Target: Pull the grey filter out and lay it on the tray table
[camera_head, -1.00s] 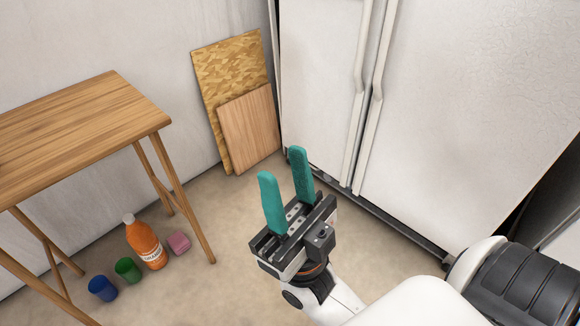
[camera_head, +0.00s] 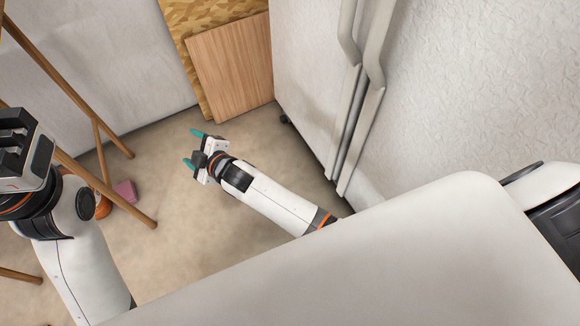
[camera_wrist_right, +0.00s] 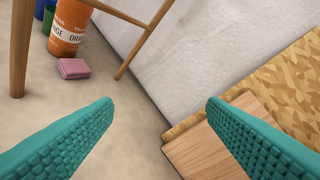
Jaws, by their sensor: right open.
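The grey filter does not show in any view. Of the wooden tray table, only the legs (camera_head: 68,87) show at the left of the head view; its top is out of frame. A leg (camera_wrist_right: 20,45) also shows at the upper left in the right wrist view. My right gripper (camera_head: 191,147) is open and empty, its teal fingers apart above the floor between the table legs and the leaning boards. In the right wrist view the space between its fingers (camera_wrist_right: 160,103) is empty. My left gripper (camera_head: 18,150) is at the left edge, its fingers not clearly visible.
A white double-door fridge (camera_head: 450,90) stands at the right. A plain wooden board (camera_head: 232,65) and a patterned board (camera_head: 200,15) lean on the wall beside it. A pink block (camera_head: 125,191) and an orange bottle (camera_wrist_right: 68,28) stand on the floor by the table.

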